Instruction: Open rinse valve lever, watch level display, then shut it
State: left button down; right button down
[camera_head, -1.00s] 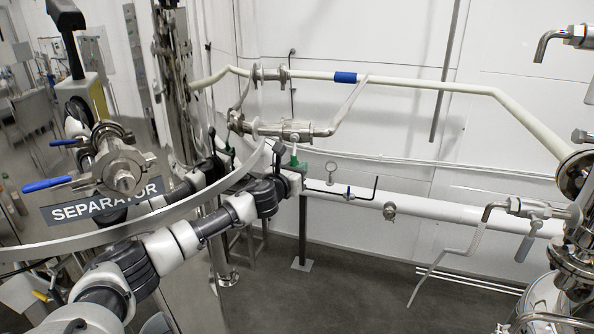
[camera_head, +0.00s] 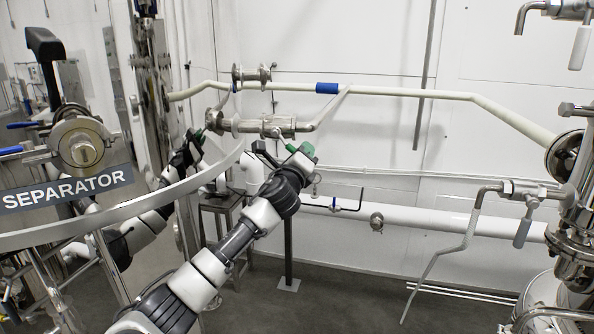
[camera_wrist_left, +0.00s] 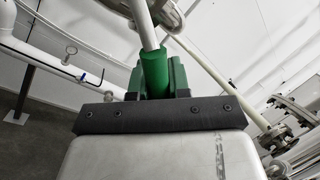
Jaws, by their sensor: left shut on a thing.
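The rinse valve appears to be the steel body (camera_head: 272,127) on the lower branch of the cream pipe at the back wall. A short lever slants from it toward my left gripper (camera_head: 303,152). In the left wrist view the lever is a thin light rod (camera_wrist_left: 143,25) with a green grip sleeve (camera_wrist_left: 153,72). My left gripper's green fingers (camera_wrist_left: 168,82) are shut around that sleeve. The fingers partly hide the sleeve's lower end. No level display can be made out in these views. My right gripper is not in view.
A shiny tank with a SEPARATOR sign (camera_head: 68,190) and a curved rail (camera_head: 160,205) stand at the left and mirror my arm. A white pipe (camera_head: 420,225) runs low along the wall. Steel fittings (camera_head: 575,245) crowd the right edge.

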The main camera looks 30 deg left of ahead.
pick_arm(q)
jog(key=shift+w+d+r+n+g+y+b, duration=0.2)
jog(key=shift+r+n+y+b, duration=0.75)
jog(key=shift+n, duration=0.9)
jog(key=shift+d+r+n+g+y+b, duration=0.1)
jog(key=shift+d+r+n+y+b, duration=0.2)
jog(key=shift+r+n+y+b, duration=1.15)
jog(key=shift+w+d+r+n+g+y+b, duration=0.1)
jog(key=shift+d+r+n+y+b, duration=0.25)
jog(key=shift+n, duration=1.95)
jog(key=shift+a+r, duration=0.15)
jog(key=c, duration=1.1)
grip_release()
jog(key=shift+s+d+f+b, duration=0.2)
jog(key=shift+s+f+b, duration=0.1)
jog(key=shift+s, duration=0.15)
jog(key=b+v, duration=0.2)
jog(key=v, duration=0.7)
jog(key=shift+s+d+f, duration=0.15)
jog(key=shift+s, duration=0.2)
